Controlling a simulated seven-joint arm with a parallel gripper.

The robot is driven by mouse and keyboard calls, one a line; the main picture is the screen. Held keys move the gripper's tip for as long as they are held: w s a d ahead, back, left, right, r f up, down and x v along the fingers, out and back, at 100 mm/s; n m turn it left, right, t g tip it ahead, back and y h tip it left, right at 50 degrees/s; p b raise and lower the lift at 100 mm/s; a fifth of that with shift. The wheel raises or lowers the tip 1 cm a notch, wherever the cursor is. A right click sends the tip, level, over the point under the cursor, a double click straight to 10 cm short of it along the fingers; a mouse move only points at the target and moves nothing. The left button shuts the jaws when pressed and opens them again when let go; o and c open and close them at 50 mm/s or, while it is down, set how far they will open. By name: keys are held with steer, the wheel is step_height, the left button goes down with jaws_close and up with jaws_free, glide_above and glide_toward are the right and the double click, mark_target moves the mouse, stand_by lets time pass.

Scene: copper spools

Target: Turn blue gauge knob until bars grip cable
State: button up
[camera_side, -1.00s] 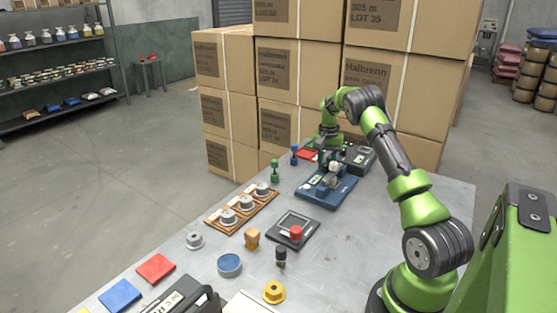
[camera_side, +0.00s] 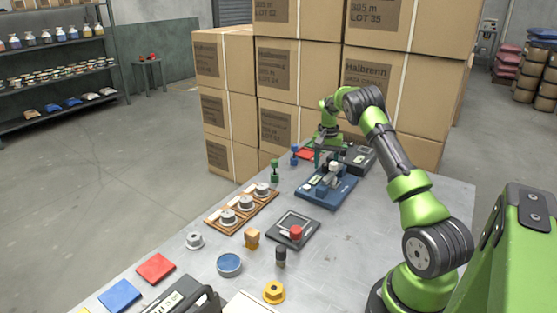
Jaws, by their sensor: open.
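The blue gauge (camera_side: 318,196) is a flat blue base at the far part of the table, with pale metal parts standing on it. Its knob, bars and any cable are too small to tell apart. My gripper (camera_side: 322,161) is open, pointing down close above the far left part of the gauge. I cannot tell whether its fingers touch anything there.
A wooden rack (camera_side: 242,209) with several grey spools stands left of the gauge. A black scale (camera_side: 293,229) carries a red piece. A dark box (camera_side: 359,158) sits behind right. Stacked cartons (camera_side: 300,110) rise behind the table.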

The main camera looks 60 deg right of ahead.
mark_target(326, 165)
steer(key=n, duration=0.4)
steer(key=shift+s+d, duration=0.15)
steer(key=n, duration=1)
steer(key=shift+n, duration=0.3)
steer(key=n, duration=0.4)
steer(key=shift+a, duration=0.2)
step_height(326, 165, up, 17)
steer(key=s+a+r+m+t, duration=0.1)
steer(key=a+m, duration=0.3)
steer(key=a, duration=0.9)
steer(key=s+a+r+m+t, duration=0.2)
steer(key=a+m, duration=0.3)
steer(key=a, duration=0.9)
steer(key=shift+r+m+t, duration=0.3)
steer(key=shift+t, duration=0.2)
